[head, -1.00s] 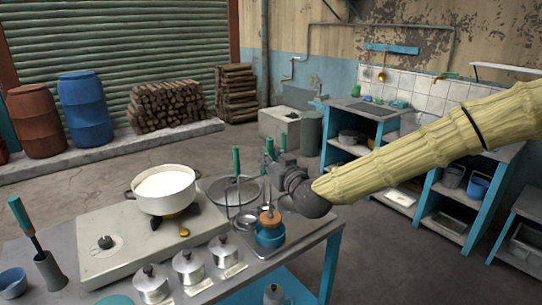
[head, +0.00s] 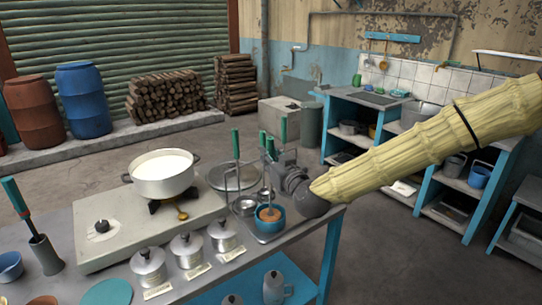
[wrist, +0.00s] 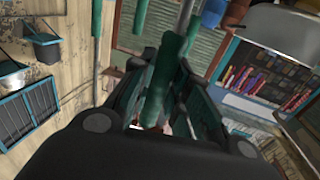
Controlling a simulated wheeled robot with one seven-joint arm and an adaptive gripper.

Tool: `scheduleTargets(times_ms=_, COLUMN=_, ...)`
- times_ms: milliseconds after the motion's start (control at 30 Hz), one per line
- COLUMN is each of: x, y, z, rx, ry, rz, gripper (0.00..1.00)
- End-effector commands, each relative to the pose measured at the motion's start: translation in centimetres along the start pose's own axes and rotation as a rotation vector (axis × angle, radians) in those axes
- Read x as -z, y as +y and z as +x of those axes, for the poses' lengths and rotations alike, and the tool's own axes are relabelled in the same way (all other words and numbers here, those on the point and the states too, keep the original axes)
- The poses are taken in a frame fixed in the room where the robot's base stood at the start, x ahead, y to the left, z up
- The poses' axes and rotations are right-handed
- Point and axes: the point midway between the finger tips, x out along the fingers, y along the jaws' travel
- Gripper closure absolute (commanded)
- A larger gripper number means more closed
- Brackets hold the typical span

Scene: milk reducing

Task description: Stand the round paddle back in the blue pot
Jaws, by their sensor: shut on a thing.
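The small blue pot (head: 269,227) stands on the metal tray at the right end of the table. The paddle's round brown disc (head: 268,214) shows inside the pot's rim; whether it touches the bottom is hidden. My gripper (head: 272,158) is shut on the paddle's upright green handle (head: 283,130), above the pot. In the wrist view the green handle (wrist: 165,65) stands between my dark fingers (wrist: 160,100).
A rack with hanging green-handled tools (head: 236,145) stands close to my gripper. A white pot of milk (head: 163,175) sits on the stove (head: 125,232). Several lidded canisters (head: 187,250) line the table's front.

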Motion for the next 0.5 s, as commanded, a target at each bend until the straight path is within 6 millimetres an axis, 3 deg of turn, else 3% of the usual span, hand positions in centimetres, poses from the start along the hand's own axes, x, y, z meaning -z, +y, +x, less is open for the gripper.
scheduleTargets(times_ms=367, x=-0.23, y=0.0, z=0.02, rx=0.0, ry=0.001, rz=0.0, gripper=1.0)
scheduleTargets(times_ms=400, x=-0.24, y=0.0, z=0.02, rx=0.0, ry=0.001, rz=0.0, gripper=0.77)
scheduleTargets(times_ms=500, x=-0.25, y=0.0, z=0.01, rx=0.0, ry=0.001, rz=0.0, gripper=0.58)
